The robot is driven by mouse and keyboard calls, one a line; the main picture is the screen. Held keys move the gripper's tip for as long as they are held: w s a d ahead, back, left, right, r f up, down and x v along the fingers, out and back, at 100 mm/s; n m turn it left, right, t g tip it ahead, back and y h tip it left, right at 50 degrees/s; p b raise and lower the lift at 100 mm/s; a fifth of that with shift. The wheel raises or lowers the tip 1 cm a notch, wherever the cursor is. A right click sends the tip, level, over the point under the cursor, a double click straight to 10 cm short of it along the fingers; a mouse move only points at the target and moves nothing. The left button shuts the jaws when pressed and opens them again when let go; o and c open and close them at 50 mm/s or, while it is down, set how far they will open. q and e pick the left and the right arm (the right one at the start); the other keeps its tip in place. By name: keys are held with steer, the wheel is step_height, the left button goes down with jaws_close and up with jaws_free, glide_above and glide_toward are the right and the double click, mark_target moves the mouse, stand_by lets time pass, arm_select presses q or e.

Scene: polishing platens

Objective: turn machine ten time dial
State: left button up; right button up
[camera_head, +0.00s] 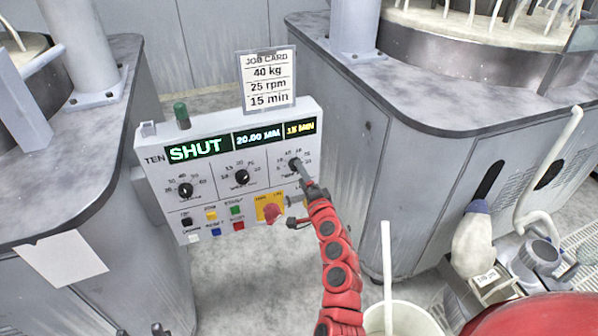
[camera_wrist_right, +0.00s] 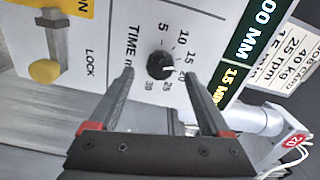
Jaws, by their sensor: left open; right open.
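The panel marked TEN (camera_head: 215,165) carries three black dials. The time dial (camera_head: 294,162) is the rightmost, under a yellow display (camera_head: 300,128) reading 15 MIN. In the right wrist view the time dial (camera_wrist_right: 160,65) is a black knob with TIME min and numbers around it. My right gripper (camera_head: 302,174) is at this dial; its fingers (camera_wrist_right: 159,76) are open, one on each side of the knob, with gaps visible. I cannot tell how far the tips are from the panel. Two dark tips of my left gripper (camera_head: 140,331) show apart at the bottom edge, far from the panel.
A job card (camera_head: 267,79) above the panel reads 40 kg, 25 rpm, 15 min. A red knob on a yellow plate (camera_head: 270,207) and several coloured buttons sit below the dials. Grey machine cabinets flank the panel. A pale bucket (camera_head: 400,318) stands at lower right.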

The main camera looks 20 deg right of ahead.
steer(key=s+b, duration=0.1)
steer(key=s, duration=1.3)
steer(key=shift+s+d, duration=0.2)
steer(key=shift+s, duration=0.05)
